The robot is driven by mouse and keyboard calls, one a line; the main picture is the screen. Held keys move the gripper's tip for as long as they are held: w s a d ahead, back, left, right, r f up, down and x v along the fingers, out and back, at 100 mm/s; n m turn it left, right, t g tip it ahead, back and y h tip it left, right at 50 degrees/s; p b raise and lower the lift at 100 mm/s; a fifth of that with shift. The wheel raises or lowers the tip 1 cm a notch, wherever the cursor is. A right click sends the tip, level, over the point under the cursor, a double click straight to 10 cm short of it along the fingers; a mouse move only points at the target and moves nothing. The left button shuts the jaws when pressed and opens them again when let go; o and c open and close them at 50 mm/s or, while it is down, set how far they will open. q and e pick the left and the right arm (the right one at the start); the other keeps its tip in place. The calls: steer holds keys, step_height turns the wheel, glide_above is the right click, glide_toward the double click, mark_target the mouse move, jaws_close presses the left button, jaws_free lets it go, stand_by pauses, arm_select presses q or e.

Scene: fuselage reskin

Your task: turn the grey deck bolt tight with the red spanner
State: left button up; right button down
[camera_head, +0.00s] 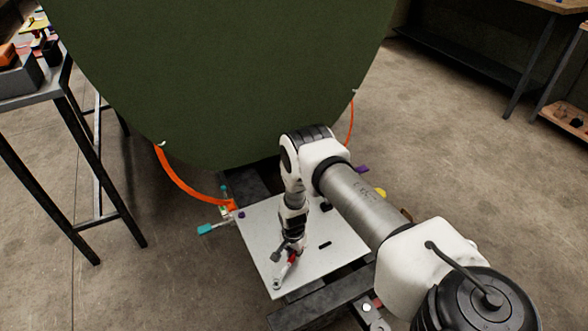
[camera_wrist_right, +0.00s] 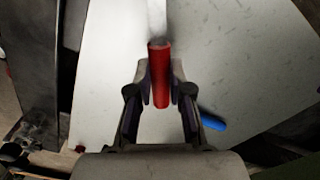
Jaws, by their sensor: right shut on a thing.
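The red spanner (camera_head: 293,259) is in my right gripper (camera_head: 289,250), low over the light deck plate (camera_head: 330,266). Its pale metal end points toward the plate's near left corner. In the right wrist view, the red handle (camera_wrist_right: 160,75) sits between the two fingers of the right gripper (camera_wrist_right: 160,92), and its metal shaft runs out at the top, blurred. The grey deck bolt cannot be told apart from the spanner's far end in the head view. It is out of sight in the right wrist view. My left gripper is not in view.
A large green curved panel (camera_head: 230,80) stands behind the plate. An orange strap (camera_head: 180,182) hangs from it. A teal-handled tool (camera_head: 206,229) sticks out at the plate's left edge. A blue piece (camera_wrist_right: 212,120) shows beside my right gripper. A dark-legged table (camera_head: 90,150) stands left.

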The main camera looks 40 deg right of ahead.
step_height(320, 180, up, 5)
steer(key=p, duration=0.5)
steer(key=shift+r, duration=0.1)
